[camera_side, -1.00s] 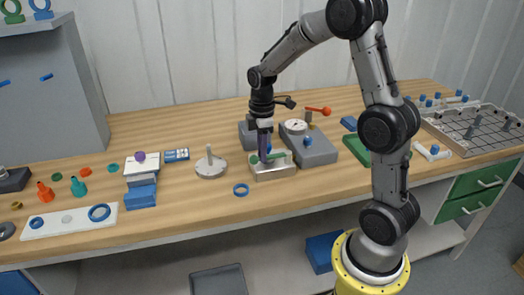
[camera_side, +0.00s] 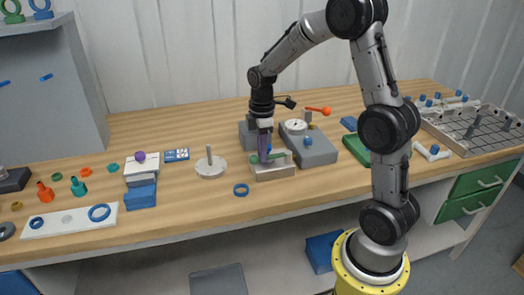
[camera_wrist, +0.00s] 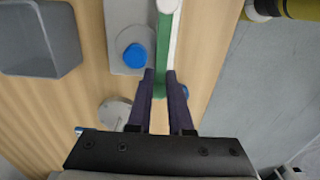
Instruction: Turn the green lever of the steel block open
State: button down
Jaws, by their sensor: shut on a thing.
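The steel block (camera_side: 274,172) is a low, pale metal block near the middle of the bench. Its green lever (camera_side: 280,155) lies along the top, and a blue knob (camera_wrist: 135,55) sits beside the lever in the wrist view. My gripper (camera_wrist: 160,84) points down with its two purple fingers closed around the free end of the green lever (camera_wrist: 163,45). The lever's pivot end is at the top of the wrist view. In the side view my gripper (camera_side: 264,156) stands at the block's left part, and the fingers hide some of the lever.
A pale disc with an upright post (camera_side: 210,168) stands left of the block, and a blue ring (camera_side: 241,190) lies in front. A grey unit with a gauge (camera_side: 297,126) and a red-handled valve (camera_side: 318,110) stand behind right. Bare wood lies in front.

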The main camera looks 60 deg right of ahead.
jog(key=shift+a, duration=0.1)
dwell(0.4)
jog(key=shift+s+a+n, duration=0.25)
jog(key=shift+s+n, duration=0.1)
jog(key=shift+n, duration=0.3)
jog(key=shift+s+a+n, duration=0.2)
jog(key=shift+s+n, duration=0.15)
jog(key=shift+n, duration=0.3)
jog(key=s+d+n, duration=0.1)
jog(key=s+n, duration=0.9)
jog(key=n, duration=0.5)
jog(key=shift+d+n, duration=0.15)
jog(key=shift+n, duration=0.15)
jog(key=c, duration=0.8)
grip_release()
jog(key=shift+r, duration=0.15)
